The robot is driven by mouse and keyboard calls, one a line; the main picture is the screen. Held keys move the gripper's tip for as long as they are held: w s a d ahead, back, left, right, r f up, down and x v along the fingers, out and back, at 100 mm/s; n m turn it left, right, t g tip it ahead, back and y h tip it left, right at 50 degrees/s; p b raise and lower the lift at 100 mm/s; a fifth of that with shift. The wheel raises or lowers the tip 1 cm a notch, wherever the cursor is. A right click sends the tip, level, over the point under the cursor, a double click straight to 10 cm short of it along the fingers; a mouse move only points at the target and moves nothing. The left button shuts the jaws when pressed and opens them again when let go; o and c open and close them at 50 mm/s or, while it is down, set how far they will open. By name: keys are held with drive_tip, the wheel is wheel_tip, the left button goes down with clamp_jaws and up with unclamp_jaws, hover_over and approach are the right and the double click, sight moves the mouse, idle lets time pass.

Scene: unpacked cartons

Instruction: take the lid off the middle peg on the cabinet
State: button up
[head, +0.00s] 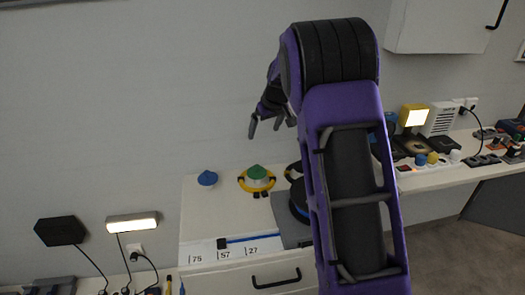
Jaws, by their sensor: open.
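The white cabinet (200,222) stands at the lower middle, with a row of lids along the back of its top. A blue cone-shaped lid (207,178) is at the left. A green cone-shaped lid (257,171) is in the middle, with a yellow ring (257,185) around its base; any peg under it is hidden. A dark round item (292,172) to its right is mostly hidden by my arm. My gripper (264,128) is open and empty, in the air above the green lid and clear of it.
A blue-and-black bar (250,239) lies along the cabinet's front, by several number labels. A lit lamp (132,223) and a black panel (60,231) are at the left. A cluttered shelf (455,168) runs right. A wall cupboard (440,25) hangs upper right.

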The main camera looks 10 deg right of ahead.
drive_tip(key=g, duration=0.1)
approach(257, 166)
drive_tip(key=shift+n, duration=0.3)
drive_tip(key=x, duration=0.4)
drive_tip(key=shift+s+f, duration=0.1)
drive_tip(key=shift+f, duration=0.1)
drive_tip(key=shift+b+x, duration=0.35)
drive_tip(key=shift+x, duration=2.85)
drive_tip(key=shift+a+r+y, duration=0.1)
drive_tip(key=shift+y, duration=0.2)
drive_tip(key=c, duration=1)
